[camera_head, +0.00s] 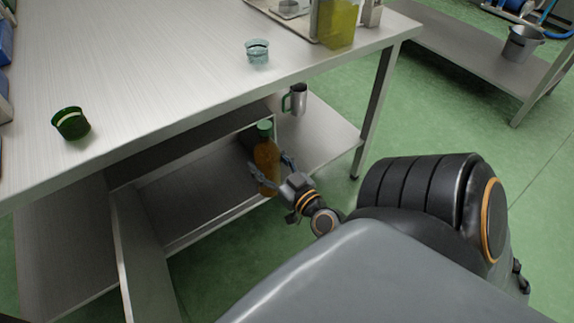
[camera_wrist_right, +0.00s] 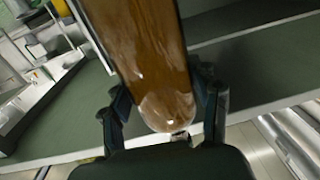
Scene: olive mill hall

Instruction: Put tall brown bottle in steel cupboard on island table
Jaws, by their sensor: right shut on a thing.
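The tall brown bottle (camera_head: 267,158), with a green cap, is upright in the grasp of my right gripper (camera_head: 269,174). The gripper's fingers are shut around its body. In the right wrist view the brown bottle (camera_wrist_right: 148,50) fills the upper middle between the fingers (camera_wrist_right: 165,108). The steel cupboard (camera_head: 190,205) is a compartment under the table top, and its door (camera_head: 143,265) stands open at the left. The bottle is at the right end of the opening; I cannot tell whether it touches the cupboard floor. My left gripper is not in view.
The steel table top (camera_head: 160,60) overhangs the cupboard. A green cup (camera_head: 71,123) and a pale glass cup (camera_head: 257,51) stand on it. A steel mug (camera_head: 298,99) stands on the lower shelf, right of the bottle. A table leg (camera_head: 377,105) rises farther right.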

